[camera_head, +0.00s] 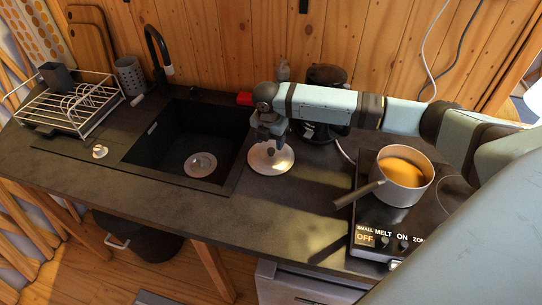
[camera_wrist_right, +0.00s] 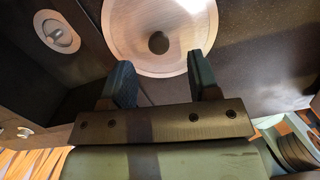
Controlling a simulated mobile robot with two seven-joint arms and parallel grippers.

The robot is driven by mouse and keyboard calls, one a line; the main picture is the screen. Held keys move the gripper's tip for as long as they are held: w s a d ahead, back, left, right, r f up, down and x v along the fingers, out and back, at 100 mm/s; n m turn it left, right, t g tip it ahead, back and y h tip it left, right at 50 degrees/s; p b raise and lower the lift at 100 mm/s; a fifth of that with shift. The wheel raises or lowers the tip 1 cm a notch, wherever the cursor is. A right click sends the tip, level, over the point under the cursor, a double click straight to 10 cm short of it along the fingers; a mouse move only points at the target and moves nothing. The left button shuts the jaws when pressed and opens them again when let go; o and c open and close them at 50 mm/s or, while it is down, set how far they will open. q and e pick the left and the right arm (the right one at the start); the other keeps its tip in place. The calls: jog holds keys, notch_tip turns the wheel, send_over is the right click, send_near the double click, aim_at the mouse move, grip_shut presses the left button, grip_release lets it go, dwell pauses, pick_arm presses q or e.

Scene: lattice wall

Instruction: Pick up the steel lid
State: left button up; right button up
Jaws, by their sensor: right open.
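The steel lid (camera_head: 271,162) is a round, pale metal disc lying flat on the dark worktop, between the sink and the hob. In the right wrist view the lid (camera_wrist_right: 187,25) fills the top middle, with its dark round knob (camera_wrist_right: 158,43) facing up. My right gripper (camera_head: 268,143) is above the lid, pointing down and partly covering it in the head view. In the wrist view the fingers of my right gripper (camera_wrist_right: 160,66) are spread apart with nothing between them, and the knob shows just beyond them. My left gripper is in neither view.
A pot (camera_head: 401,193) of orange contents stands on the hob (camera_head: 365,218) at the right. The black sink (camera_head: 150,157) lies left of the lid. A dish rack (camera_head: 85,112) stands at the far left. A dark appliance (camera_head: 326,76) is behind my right arm.

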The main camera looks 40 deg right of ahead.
aim_at(271, 149)
jog(key=f, duration=0.4)
jog(key=shift+w+d+f, duration=0.2)
grip_shut()
jog(key=shift+r, duration=0.1)
